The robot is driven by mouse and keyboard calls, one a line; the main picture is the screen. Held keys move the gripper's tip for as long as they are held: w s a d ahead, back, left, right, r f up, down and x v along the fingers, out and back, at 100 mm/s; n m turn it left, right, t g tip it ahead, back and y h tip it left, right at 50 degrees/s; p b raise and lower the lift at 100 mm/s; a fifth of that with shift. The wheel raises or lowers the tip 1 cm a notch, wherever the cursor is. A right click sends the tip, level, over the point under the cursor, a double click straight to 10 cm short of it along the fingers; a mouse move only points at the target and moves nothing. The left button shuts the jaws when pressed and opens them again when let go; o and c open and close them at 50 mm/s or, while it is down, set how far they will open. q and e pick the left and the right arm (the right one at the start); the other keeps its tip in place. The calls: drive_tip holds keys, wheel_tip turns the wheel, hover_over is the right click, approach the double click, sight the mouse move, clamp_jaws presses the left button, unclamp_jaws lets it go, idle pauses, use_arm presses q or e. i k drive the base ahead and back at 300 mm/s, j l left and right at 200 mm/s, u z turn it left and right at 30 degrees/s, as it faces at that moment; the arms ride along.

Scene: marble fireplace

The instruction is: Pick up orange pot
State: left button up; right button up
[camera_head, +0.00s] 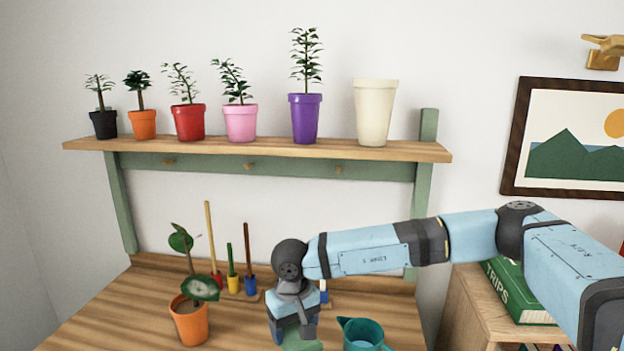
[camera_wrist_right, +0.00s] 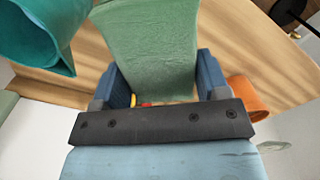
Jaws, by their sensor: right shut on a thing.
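An orange pot (camera_head: 188,325) with a leafy plant stands upright on the wooden table at the lower left of the head view. Its orange side also shows at the right of the right wrist view (camera_wrist_right: 248,97). A smaller orange pot (camera_head: 142,124) with a plant stands on the shelf. My right gripper (camera_head: 292,328) is to the right of the table's orange pot and apart from it. It is shut on a green object (camera_wrist_right: 150,45), which lies between both blue fingers; its full shape is cut off. My left gripper is not in view.
A teal watering can (camera_head: 362,334) stands right of my gripper. Several small coloured tools stand behind, including a yellow one (camera_head: 234,284). The shelf (camera_head: 260,148) holds more potted plants and a cream pot (camera_head: 375,112). The table left of the orange pot is clear.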

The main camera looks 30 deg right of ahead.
sight(188, 309)
drive_tip(key=k+z, duration=0.3)
drive_tip(key=k+l+z, duration=0.15)
drive_tip(key=k+z, duration=0.15)
drive_tip(key=i+j+z, duration=0.1)
drive_tip(key=z, duration=0.2)
drive_tip(key=j+z, duration=0.35)
drive_tip(key=i+j, duration=0.1)
drive_tip(key=j, duration=0.35)
drive_tip(key=i+j, duration=0.1)
drive_tip(key=j, duration=0.35)
drive_tip(key=i+j, duration=0.1)
drive_tip(key=j, duration=0.4)
drive_tip(key=i+j, duration=0.1)
drive_tip(key=j, duration=0.35)
